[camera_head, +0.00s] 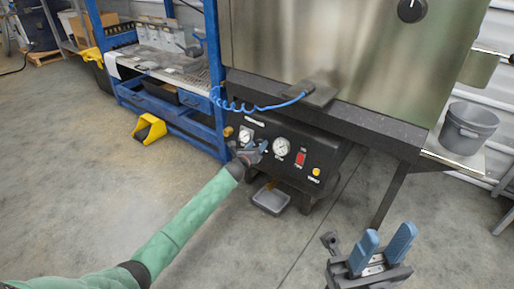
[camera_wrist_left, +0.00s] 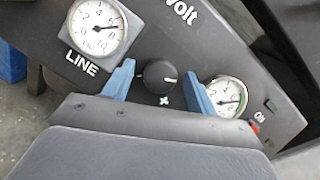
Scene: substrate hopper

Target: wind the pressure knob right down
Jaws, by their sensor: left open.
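The black pressure knob (camera_wrist_left: 160,77) is on the dark panel between two round gauges in the left wrist view, with a white mark on its right side. My left gripper (camera_head: 252,152) is at the panel, open, with one blue finger on each side of the knob. A small gap shows between the knob and each finger, so it does not look gripped. In the head view the gripper hides the knob. The LINE gauge (camera_wrist_left: 97,27) is left of the knob and a second gauge (camera_wrist_left: 227,95) is right of it. My right gripper (camera_head: 384,243) is open and empty, lower right.
The panel also carries a red switch (camera_head: 300,158) and a yellow button (camera_head: 316,172). A grey tray (camera_head: 271,200) sits below it. A blue coiled hose (camera_head: 262,107) hangs above. A blue rack (camera_head: 215,80) stands to the left. The floor in front is clear.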

